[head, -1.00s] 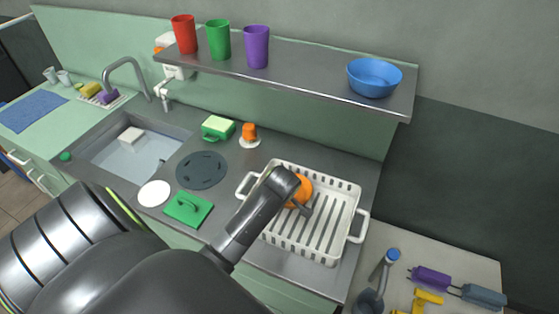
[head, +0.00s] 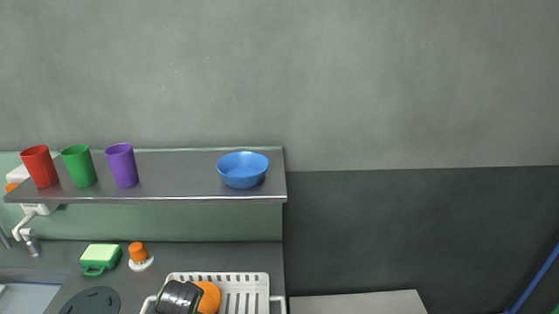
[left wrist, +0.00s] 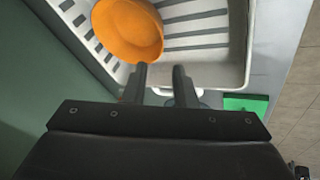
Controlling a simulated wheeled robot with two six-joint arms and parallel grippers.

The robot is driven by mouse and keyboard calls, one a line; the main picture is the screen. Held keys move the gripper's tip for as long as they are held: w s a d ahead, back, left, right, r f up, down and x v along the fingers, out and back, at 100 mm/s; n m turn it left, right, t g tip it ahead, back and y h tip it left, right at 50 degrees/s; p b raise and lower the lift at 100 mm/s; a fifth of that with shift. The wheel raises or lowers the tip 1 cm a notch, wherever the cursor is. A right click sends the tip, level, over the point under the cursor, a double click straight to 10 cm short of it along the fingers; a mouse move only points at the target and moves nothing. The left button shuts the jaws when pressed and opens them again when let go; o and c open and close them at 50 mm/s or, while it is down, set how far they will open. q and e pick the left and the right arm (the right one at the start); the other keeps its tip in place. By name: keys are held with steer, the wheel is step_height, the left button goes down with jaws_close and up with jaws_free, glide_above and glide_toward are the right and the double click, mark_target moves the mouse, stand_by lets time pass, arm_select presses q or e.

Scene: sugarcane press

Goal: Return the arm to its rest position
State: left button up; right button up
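My left gripper (left wrist: 160,76) shows in the left wrist view with its two dark fingers apart and nothing between them. An orange bowl or plate (left wrist: 128,30) lies in the white dish rack (left wrist: 237,40), just beyond the left-hand fingertip; I cannot tell whether they touch. In the head view a dark part of my left arm shows at the bottom, in front of the orange dish (head: 209,297) and the white rack (head: 260,281). The fingers cannot be made out there. My right arm and gripper are in neither current view.
A shelf (head: 200,185) above the counter holds a red cup (head: 39,166), a green cup (head: 79,166), a purple cup (head: 122,165) and a blue bowl (head: 243,170). The right-hand wall is bare.

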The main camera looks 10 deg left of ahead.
arm_select(q)
steer(key=s+d+m+h, duration=0.2)
steer(key=s+m, duration=1.4)
steer(key=s, duration=0.7)
step_height(320, 180, down, 29)
steer(key=a+g+b, duration=0.2)
steer(key=b, duration=0.1)
steer(key=s+d+f+g+b, duration=0.1)
steer(key=s+d+f+b, duration=0.1)
steer(key=s+f, duration=1.3)
step_height(320, 180, down, 2)
steer(key=shift+s+n+h, duration=0.15)
steer(key=shift+n+h, duration=0.15)
